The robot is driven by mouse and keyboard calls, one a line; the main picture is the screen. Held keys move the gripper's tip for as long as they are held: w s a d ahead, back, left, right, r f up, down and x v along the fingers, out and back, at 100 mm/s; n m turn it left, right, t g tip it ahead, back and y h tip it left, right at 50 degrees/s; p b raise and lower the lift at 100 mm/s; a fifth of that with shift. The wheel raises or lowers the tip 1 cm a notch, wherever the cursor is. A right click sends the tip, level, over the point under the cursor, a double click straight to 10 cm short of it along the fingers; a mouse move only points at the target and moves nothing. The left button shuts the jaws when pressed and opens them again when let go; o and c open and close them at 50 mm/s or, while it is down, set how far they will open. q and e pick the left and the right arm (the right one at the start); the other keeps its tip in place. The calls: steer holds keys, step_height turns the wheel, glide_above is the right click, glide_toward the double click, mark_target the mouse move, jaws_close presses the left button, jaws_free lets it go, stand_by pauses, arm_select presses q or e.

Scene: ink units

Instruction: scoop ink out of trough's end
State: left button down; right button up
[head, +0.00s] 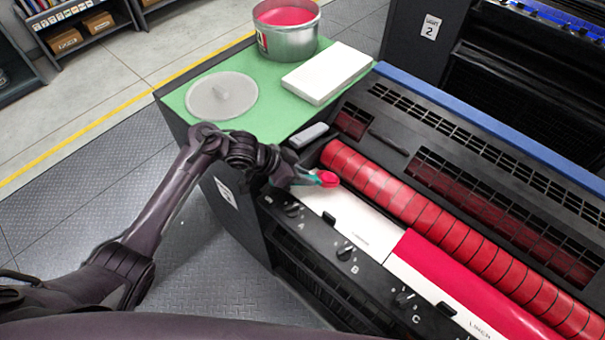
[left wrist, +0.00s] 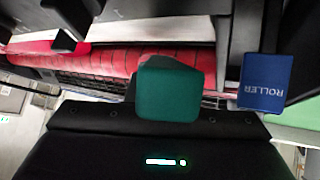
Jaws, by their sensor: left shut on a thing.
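The trough (head: 352,222) runs along the front of the red roller; its near-left stretch looks white and bare, and red ink (head: 450,280) covers the stretch to the right. My left gripper (head: 298,178) is shut on a teal-handled scoop (head: 316,178) over the trough's left end. Red ink shows on the scoop's tip. In the left wrist view the teal handle (left wrist: 168,90) stands up between the fingers; its tip is hidden. I cannot tell whether the scoop touches the trough. My right gripper is not in view.
An open tin of red ink (head: 287,38), its round lid (head: 221,96) and a white block (head: 327,73) rest on a green mat (head: 262,120). A red roller (head: 400,200) lies behind the trough. Knobs (head: 345,253) line the front panel. A blue ROLLER label (left wrist: 265,82) shows in the wrist view.

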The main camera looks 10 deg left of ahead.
arm_select(q)
steer(key=shift+f+b, duration=0.3)
steer(key=shift+f, duration=0.25)
steer(key=shift+f+b, duration=0.5)
steer(key=shift+f, duration=0.45)
stand_by(0.5)
stand_by(0.5)
step_height(320, 180, up, 4)
steer(key=p, duration=0.3)
steer(key=shift+f+p, duration=0.25)
steer(key=shift+p, duration=0.05)
steer(key=shift+r, duration=3.55)
